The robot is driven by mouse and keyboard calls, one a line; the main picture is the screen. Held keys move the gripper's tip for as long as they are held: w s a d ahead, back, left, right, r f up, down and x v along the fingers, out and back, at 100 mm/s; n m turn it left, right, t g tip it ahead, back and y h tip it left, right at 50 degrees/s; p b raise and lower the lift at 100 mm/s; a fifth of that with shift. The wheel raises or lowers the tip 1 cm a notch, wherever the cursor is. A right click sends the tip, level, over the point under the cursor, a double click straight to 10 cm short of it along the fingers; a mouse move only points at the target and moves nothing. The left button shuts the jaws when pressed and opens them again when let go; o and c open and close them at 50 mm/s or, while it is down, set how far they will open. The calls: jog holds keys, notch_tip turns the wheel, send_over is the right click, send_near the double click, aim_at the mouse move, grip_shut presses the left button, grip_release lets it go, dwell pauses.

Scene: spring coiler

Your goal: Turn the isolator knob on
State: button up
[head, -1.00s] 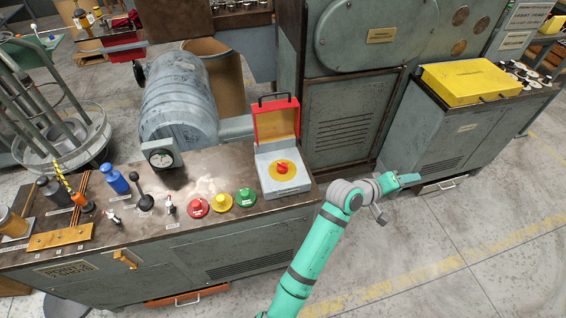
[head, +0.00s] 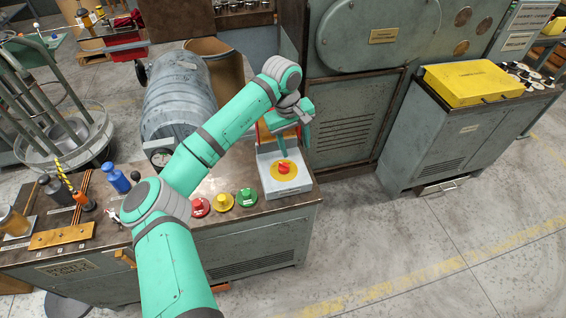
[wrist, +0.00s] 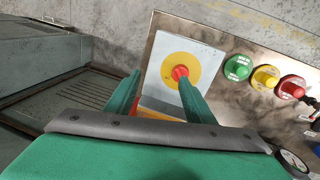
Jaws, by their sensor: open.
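The isolator knob (head: 284,167) is red and sits on a yellow disc (head: 275,175) on top of a grey box (head: 289,188) at the right end of the bench. The red lid (head: 263,131) behind it stands open, mostly hidden by my arm in the head view. My gripper (head: 296,149) is above the box, just behind the knob in the head view, fingers pointing down. In the wrist view the knob (wrist: 180,73) shows beyond the tips of my open gripper (wrist: 160,80), nearer the right finger. I see no contact, and nothing is between the fingers.
Red (head: 200,207), yellow (head: 223,202) and green (head: 246,197) push buttons stand left of the box on the bench top. A grey cabinet (head: 345,125) rises behind and to the right. The floor right of the bench is clear.

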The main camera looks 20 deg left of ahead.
aim_at(283, 164)
jog(key=s+a+r, duration=0.2)
jog(key=a, duration=0.2)
jog(key=shift+n+g+y, duration=0.4)
jog(key=f, duration=0.7)
jog(key=w+f, duration=0.1)
jog(key=f, duration=0.3)
jog(key=shift+d, duration=0.3)
jog(key=c, duration=1.1)
